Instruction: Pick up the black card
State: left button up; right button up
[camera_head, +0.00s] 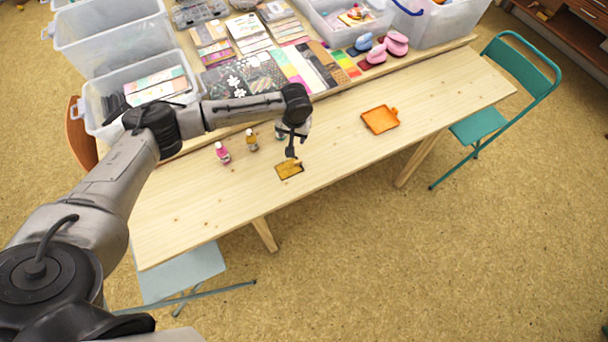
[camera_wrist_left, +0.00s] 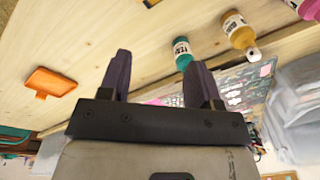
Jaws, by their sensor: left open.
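A small dark-edged card (camera_head: 281,175) with a yellow-brown piece on it lies flat on the wooden table, near its front edge. I cannot tell whether it is the black card. My left gripper (camera_head: 291,152) hangs just above and behind it, pointing down. In the left wrist view the gripper (camera_wrist_left: 159,75) is open, with nothing between its two dark fingers. A sliver of an orange-brown thing (camera_wrist_left: 151,3) shows at the top edge of that view. Black patterned sheets (camera_head: 245,76) lie among the papers at the back. My right gripper is not in view.
An orange tray (camera_head: 380,119) lies to the right. Clear bins (camera_head: 110,45) and pink stampers (camera_head: 396,43) are at the back.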

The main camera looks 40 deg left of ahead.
pick_arm(q)
jog(key=n, duration=0.3)
jog(key=n+h+b, duration=0.1)
jog(key=n+b, duration=0.1)
jog(key=n, duration=0.4)
send_over(298, 161)
notch_tip(298, 161, down, 9)
jog(key=shift+a+r, duration=0.15)
jog(key=shift+f+b, duration=0.85)
jog(key=shift+f, duration=1.8)
jog(key=c, duration=0.8)
jog(key=shift+r, duration=0.15)
jog(key=shift+c, duration=0.2)
